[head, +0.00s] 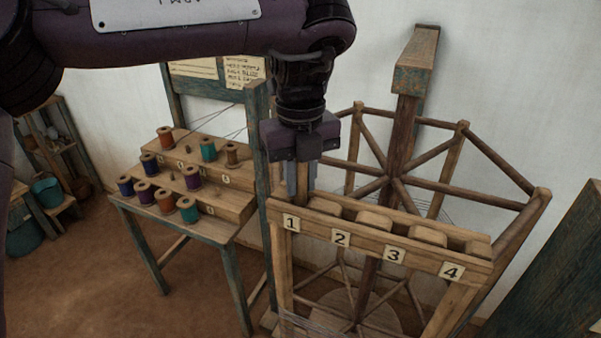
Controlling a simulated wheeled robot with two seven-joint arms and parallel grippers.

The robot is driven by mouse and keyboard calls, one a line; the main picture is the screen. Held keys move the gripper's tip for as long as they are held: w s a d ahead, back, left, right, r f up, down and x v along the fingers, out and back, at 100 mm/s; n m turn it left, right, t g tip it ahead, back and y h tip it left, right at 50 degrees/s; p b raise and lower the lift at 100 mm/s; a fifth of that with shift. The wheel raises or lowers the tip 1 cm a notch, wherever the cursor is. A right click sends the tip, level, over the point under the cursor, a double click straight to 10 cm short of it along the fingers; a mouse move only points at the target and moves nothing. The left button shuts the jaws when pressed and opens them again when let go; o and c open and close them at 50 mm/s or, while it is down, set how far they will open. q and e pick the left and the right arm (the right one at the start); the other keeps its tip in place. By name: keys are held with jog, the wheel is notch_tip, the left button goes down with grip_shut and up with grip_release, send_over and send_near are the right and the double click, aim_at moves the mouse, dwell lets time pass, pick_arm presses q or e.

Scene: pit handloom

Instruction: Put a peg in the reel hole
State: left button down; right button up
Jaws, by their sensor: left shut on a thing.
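My left gripper (302,188) points straight down at the numbered wooden rack, just above its left end by label 1. It is shut on a slim brown wooden peg (304,174), seen between the grey fingers. The peg's lower end is hidden by the rack's front board, so I cannot tell whether it is in a hole. The wooden reel (403,135), with spokes and a many-sided rim, stands behind the rack. No hole shows clearly. My right gripper is not in view.
The rack's front board (365,245) has labels 1 to 4, with wooden blocks (375,222) behind it. A stepped spool stand (215,203) with several coloured thread spools is at left. A teal-edged wooden piece (555,265) stands at the right. The floor at front left is clear.

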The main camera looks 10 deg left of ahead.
pick_arm(q)
jog(key=shift+f, duration=0.2)
jog(key=c, duration=0.8)
grip_release()
jog(key=shift+r, duration=0.1)
notch_tip(320, 180, up, 3)
jog(key=p, duration=0.3)
jog(key=shift+r, duration=1.95)
jog(key=shift+f, duration=0.15)
